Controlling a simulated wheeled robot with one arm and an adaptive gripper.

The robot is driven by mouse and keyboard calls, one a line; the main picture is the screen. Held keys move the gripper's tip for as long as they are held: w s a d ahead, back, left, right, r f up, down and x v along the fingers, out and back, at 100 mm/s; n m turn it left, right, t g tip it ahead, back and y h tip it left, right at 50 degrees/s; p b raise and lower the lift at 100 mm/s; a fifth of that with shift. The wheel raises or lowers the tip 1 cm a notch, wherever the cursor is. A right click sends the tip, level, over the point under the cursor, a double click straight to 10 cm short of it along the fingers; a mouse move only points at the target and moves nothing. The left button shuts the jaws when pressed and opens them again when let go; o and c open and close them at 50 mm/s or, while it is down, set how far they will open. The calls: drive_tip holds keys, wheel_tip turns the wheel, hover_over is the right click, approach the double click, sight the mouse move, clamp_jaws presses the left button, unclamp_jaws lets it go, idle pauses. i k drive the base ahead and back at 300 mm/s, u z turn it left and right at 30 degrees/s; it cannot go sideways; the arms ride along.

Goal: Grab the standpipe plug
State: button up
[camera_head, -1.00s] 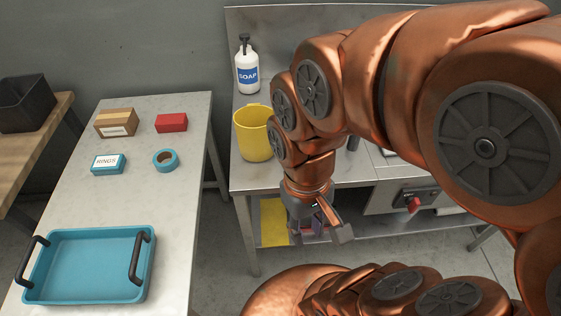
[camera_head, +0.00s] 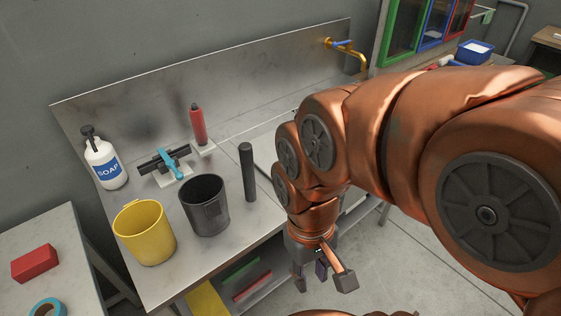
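A tall, plain dark grey cylinder (camera_head: 247,172) stands upright on the steel bench, right of a dark bucket; it looks most like the standpipe plug, though no label shows. Its foot meets the bench top near the front edge. My gripper (camera_head: 322,279) hangs in front of the bench, lower right of the cylinder and well apart from it. Its fingers are spread with nothing visible between them.
The steel bench (camera_head: 136,182) holds a yellow bucket (camera_head: 145,233), the dark bucket (camera_head: 205,207), a soap bottle (camera_head: 104,160), a blue-handled tool (camera_head: 172,163) and a red cylinder (camera_head: 198,125). A brass tap (camera_head: 347,52) is at the back. Floor right of my gripper is clear.

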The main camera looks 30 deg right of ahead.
sight(245, 150)
drive_tip(key=u, duration=2.65)
drive_tip(key=k, duration=1.3)
drive_tip(key=u, duration=0.05)
